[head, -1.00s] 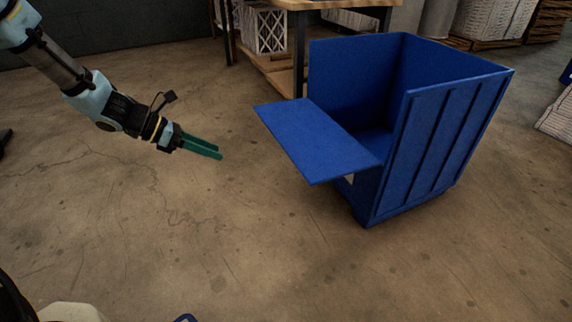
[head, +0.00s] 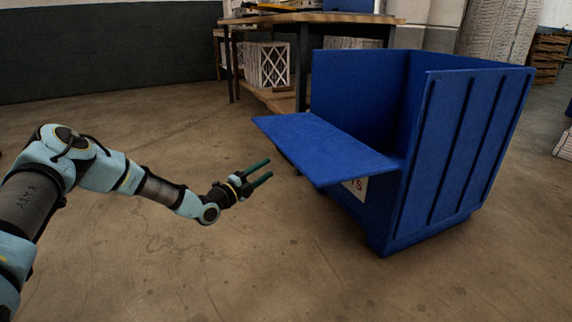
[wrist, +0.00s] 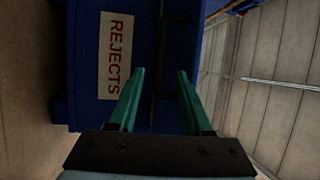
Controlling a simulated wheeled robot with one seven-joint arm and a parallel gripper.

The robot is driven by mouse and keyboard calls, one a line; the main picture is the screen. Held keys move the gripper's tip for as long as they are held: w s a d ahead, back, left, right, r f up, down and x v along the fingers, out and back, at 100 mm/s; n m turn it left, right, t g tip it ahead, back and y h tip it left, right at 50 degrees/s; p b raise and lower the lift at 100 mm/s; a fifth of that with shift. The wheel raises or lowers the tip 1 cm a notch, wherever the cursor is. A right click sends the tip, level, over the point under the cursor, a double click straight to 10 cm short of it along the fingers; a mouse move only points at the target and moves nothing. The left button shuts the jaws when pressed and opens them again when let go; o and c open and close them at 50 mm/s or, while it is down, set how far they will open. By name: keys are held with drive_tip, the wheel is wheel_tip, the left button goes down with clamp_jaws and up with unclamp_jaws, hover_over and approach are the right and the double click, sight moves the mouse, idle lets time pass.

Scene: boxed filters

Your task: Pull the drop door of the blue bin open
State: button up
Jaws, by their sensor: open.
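The blue bin (head: 475,150) stands right of centre in the head view. Its drop door (head: 325,148) is swung down and sticks out toward the left, roughly level. My gripper (head: 264,170) is left of the door's outer edge, apart from it, with its green fingers spread and nothing between them. In the wrist view, the open fingers (wrist: 158,80) point at the bin's blue front (wrist: 85,60), which carries a white label (wrist: 114,55) reading REJECTS in red. Only part of that label shows below the door in the head view.
A wooden table (head: 310,18) with dark legs stands behind the bin. A white boxed filter (head: 273,65) sits on its lower shelf. White stacked goods (head: 500,35) stand at the back right. The concrete floor (head: 270,260) in front is clear.

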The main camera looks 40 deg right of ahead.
drive_tip(key=shift+w+d+r+b, duration=0.1)
drive_tip(key=shift+d+r+b, duration=0.15)
drive_tip(key=shift+d+b, duration=0.95)
drive_tip(key=shift+s+d+r+b, duration=0.1)
drive_tip(key=shift+d+r+b, duration=0.2)
drive_tip(key=shift+d, duration=1.8)
drive_tip(key=shift+w+d+r+b, duration=0.15)
drive_tip(key=shift+d+b, duration=0.65)
drive_tip(key=shift+d, duration=0.85)
drive_tip(key=shift+c, duration=0.2)
clamp_jaws()
